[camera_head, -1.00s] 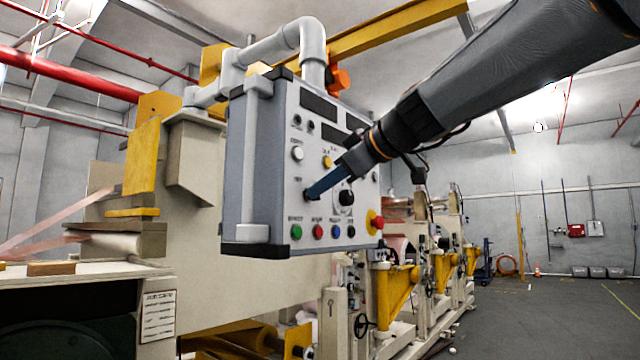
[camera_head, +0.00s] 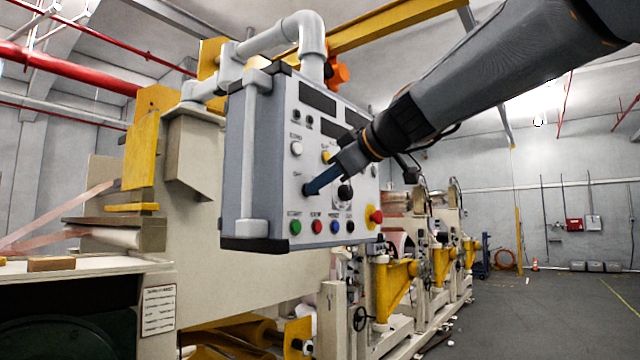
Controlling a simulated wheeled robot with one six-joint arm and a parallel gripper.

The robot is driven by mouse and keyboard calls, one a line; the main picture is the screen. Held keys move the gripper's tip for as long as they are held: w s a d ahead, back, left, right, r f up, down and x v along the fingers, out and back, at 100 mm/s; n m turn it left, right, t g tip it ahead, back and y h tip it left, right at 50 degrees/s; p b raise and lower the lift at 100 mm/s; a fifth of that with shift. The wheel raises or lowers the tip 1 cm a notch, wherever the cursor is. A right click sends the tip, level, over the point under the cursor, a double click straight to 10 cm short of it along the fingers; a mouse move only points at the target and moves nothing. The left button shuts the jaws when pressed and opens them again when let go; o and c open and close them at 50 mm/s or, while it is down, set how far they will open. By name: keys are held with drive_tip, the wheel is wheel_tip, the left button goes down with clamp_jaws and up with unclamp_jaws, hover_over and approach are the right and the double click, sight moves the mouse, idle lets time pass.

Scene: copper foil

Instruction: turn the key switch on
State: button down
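The grey control panel (camera_head: 268,160) hangs from a pipe arm, its face turned to the right. My gripper (camera_head: 308,190) comes in from the upper right, and its blue fingers reach the left middle of the panel face. A small dark fitting shows at the fingertips; it may be the key switch, but the fingers largely hide it. The fingers overlap in this view, so I cannot tell whether they are shut on it. A black knob (camera_head: 344,191) sits just right of the fingers.
Green (camera_head: 295,227), red (camera_head: 316,227) and blue (camera_head: 334,227) buttons line the panel's lower edge, with a red emergency button (camera_head: 376,217) at right. A white button (camera_head: 296,148) and yellow button (camera_head: 327,156) are above. Open floor (camera_head: 540,310) lies right.

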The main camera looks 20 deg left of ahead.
drive_tip(key=shift+w+f, duration=0.1)
drive_tip(key=m+g, duration=0.1)
drive_tip(key=m, duration=0.1)
drive_tip(key=m+g+y+b, duration=0.1)
drive_tip(key=m+g, duration=0.1)
drive_tip(key=m, duration=0.1)
drive_tip(key=w+m+g+y, duration=0.1)
drive_tip(key=m+g, duration=0.1)
drive_tip(key=shift+w+d+m+b, duration=0.1)
drive_tip(key=shift+d+m+b, duration=0.15)
drive_tip(key=shift+m+b, duration=0.15)
idle(0.6)
drive_tip(key=shift+f, duration=0.1)
drive_tip(key=c, duration=2)
unclamp_jaws()
drive_tip(key=shift+a, duration=0.1)
